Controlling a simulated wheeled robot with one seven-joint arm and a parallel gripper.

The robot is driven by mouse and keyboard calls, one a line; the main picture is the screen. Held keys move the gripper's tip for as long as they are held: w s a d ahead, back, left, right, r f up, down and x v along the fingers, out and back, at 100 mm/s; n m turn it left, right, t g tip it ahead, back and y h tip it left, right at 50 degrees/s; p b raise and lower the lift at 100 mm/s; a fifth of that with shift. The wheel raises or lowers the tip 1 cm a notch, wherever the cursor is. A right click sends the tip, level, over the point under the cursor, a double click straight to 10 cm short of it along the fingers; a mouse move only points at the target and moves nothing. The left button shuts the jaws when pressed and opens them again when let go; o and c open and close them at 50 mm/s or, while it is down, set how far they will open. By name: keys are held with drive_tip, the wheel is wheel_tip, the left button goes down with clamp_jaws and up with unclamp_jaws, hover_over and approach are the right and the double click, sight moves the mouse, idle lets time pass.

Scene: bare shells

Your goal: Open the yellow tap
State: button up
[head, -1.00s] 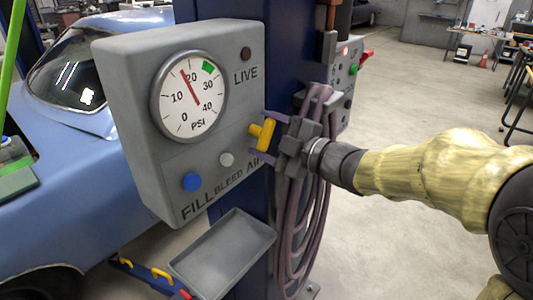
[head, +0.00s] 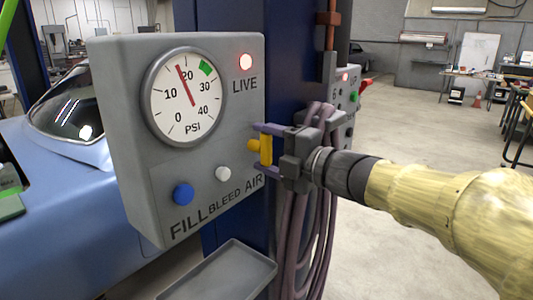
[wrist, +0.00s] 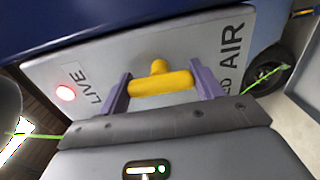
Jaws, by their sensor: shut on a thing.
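The yellow tap (head: 265,150) sticks out of the right side of the grey gauge box (head: 140,120). In the head view its handle stands upright. My gripper (head: 268,149) has its two purple fingers above and below the handle, shut on it. In the wrist view the yellow tap (wrist: 160,83) lies as a bar between the fingers, with its stem running to the box face beside the word AIR. The LIVE lamp (head: 246,61) glows red. The gauge needle (head: 185,85) points just short of 20 PSI.
A blue FILL button (head: 183,194) and a white BLEED button (head: 222,174) sit low on the box. A grey tray (head: 225,275) juts out below. Purple hoses (head: 300,230) hang on the blue post behind my gripper. A blue car (head: 60,190) stands at left.

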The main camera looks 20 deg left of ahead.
drive_tip(key=o, duration=0.7)
drive_tip(key=shift+d, duration=0.15)
drive_tip(key=b+v, duration=0.1)
drive_tip(key=v, duration=1.6)
drive_tip(key=shift+s+f, duration=0.1)
